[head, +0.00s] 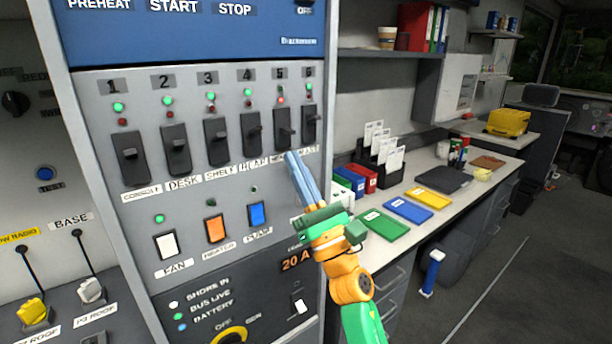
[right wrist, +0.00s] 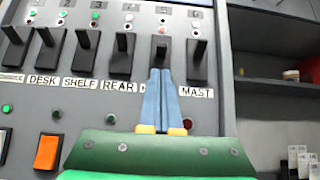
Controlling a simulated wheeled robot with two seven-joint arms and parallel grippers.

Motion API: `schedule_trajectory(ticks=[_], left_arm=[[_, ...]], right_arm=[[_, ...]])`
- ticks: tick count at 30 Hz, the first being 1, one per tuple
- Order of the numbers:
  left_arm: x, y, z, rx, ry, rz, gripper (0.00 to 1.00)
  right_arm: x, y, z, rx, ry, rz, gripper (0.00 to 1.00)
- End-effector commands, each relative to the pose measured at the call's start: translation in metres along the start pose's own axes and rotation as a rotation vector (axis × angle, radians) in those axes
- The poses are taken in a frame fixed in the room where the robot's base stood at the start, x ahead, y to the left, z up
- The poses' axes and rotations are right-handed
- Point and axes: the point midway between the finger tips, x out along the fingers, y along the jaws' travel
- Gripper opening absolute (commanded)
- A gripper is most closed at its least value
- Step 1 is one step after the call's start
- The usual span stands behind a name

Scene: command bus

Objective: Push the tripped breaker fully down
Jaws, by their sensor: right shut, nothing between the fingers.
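The tripped breaker (head: 283,127) is the black switch under number 5, second from the right in the row of breakers. The red lamp (head: 281,100) above it looks brighter than the red lamps of the others. It also shows in the right wrist view (right wrist: 160,46), its lever sticking out toward me. My right gripper (head: 291,156) is shut and empty, its blue fingers pointing up at the bottom of breaker 5. In the right wrist view the fingertips (right wrist: 160,72) overlap the lower end of that breaker; I cannot tell whether they touch. The fingers partly cover its label. My left gripper is not in view.
Breaker 4 (head: 249,130) and breaker 6 (head: 311,123) stand close on either side. Below are the fan (head: 166,246), heater (head: 215,229) and pump (head: 257,213) switches. A desk (head: 463,192) with folders and trays lies to the right.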

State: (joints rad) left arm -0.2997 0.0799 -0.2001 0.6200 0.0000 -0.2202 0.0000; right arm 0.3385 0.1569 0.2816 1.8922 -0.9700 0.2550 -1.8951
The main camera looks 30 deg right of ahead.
Motion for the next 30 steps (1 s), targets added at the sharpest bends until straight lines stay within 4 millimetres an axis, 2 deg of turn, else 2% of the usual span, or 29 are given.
schedule_trajectory(ticks=[1,5,30], left_arm=[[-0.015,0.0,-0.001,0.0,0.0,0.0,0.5],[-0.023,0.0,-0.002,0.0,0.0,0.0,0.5],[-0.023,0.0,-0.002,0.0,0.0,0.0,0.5]], right_arm=[[0.011,0.0,0.011,0.0,0.001,0.0,0.0],[0.016,0.0,0.017,0.001,0.0,0.0,0.0],[0.017,0.0,0.021,0.0,0.0,0.0,0.0]])
